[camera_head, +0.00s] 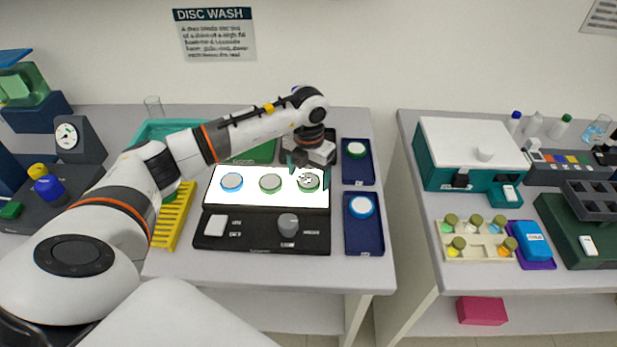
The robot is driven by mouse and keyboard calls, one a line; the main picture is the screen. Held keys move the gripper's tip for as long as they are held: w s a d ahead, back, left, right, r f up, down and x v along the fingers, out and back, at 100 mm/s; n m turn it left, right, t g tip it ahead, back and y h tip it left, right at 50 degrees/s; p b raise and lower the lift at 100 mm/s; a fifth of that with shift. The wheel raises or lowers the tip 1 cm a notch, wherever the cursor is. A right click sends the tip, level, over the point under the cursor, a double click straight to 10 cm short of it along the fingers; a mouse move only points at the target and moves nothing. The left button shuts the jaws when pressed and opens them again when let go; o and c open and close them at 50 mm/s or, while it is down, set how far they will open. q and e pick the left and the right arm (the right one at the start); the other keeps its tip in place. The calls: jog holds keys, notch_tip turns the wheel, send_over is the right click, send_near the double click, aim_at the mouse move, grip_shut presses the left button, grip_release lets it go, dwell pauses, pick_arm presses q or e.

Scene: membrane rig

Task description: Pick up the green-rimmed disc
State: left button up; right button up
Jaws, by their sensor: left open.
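A lit white panel (250,202) carries three discs in a row. The left one is a blue-rimmed disc (232,182), the middle one a green-rimmed disc (270,184). The right one is another green-rimmed disc (308,182), with dark marks on its face. My left gripper (309,172) is open over this right disc, with its fingers near the disc's two sides. I cannot tell whether they touch it. One more green-rimmed disc (356,149) lies in the back blue tray (358,174). My right gripper is not in view.
A blue-rimmed disc (361,206) lies in the front blue tray (364,239). A dark control box with a knob (288,224) fronts the panel. A yellow rack (172,217) stands at left. A gap separates the right bench, which holds a teal-and-white box (470,150).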

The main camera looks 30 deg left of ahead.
pick_arm(q)
jog(key=shift+f, duration=0.45)
jog(key=shift+c, duration=0.6)
jog(key=c, duration=0.9)
jog(key=shift+r, duration=0.1)
jog(key=shift+c, duration=0.2)
